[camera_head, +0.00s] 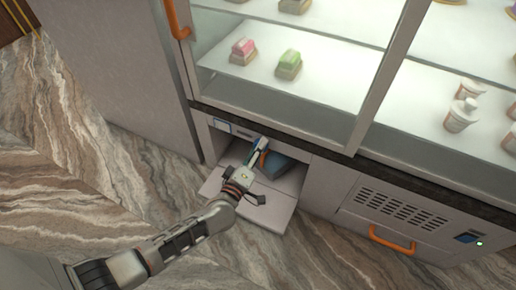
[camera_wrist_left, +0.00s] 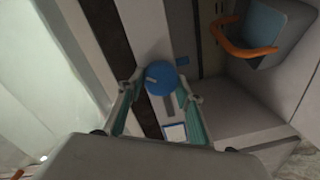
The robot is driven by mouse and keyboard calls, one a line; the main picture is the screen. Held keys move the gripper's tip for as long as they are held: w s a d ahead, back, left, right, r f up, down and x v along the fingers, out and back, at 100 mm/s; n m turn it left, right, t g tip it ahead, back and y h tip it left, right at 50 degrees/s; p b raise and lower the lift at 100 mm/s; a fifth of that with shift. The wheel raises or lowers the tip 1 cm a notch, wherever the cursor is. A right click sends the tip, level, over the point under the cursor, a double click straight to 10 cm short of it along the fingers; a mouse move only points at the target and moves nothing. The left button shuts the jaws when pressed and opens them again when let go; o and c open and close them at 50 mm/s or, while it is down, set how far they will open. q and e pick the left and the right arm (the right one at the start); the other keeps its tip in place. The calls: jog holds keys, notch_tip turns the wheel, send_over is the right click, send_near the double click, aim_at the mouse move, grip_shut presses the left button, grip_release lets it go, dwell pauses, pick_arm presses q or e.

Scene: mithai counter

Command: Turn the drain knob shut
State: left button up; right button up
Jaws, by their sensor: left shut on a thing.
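The drain knob (camera_wrist_left: 160,80) is round and blue, with a lighter mark on its left side in the left wrist view. It sits on a pale panel, with a small grey strip and a white label below it in that view. My left gripper (camera_wrist_left: 163,88) has its teal-padded fingers on either side of the knob and is shut on it. In the head view my left gripper (camera_head: 259,150) reaches to the open bay under the display case, and the knob cannot be made out there. My right gripper is not in view.
A blue bin with an orange handle (camera_wrist_left: 268,25) stands in the bay, close to the gripper. A lowered flap (camera_head: 268,214) lies open below my wrist. Glass shelves with sweets are above. A vented panel (camera_head: 400,208) with an orange handle (camera_head: 391,240) is on the right.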

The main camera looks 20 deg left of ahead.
pick_arm(q)
jog(key=shift+a+f+n+h, duration=0.1)
jog(key=shift+n+h, duration=0.05)
jog(key=shift+n, duration=1.6)
jog(key=shift+a+f+n+h, duration=0.1)
jog(key=shift+n+h, duration=0.05)
jog(key=shift+n, duration=1.6)
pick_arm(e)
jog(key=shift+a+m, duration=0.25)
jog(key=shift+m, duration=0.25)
pick_arm(q)
jog(key=o, duration=1.1)
jog(key=shift+d, duration=0.1)
jog(key=s, duration=1.2)
jog(key=shift+a+r, duration=0.25)
jog(key=shift+r, duration=0.15)
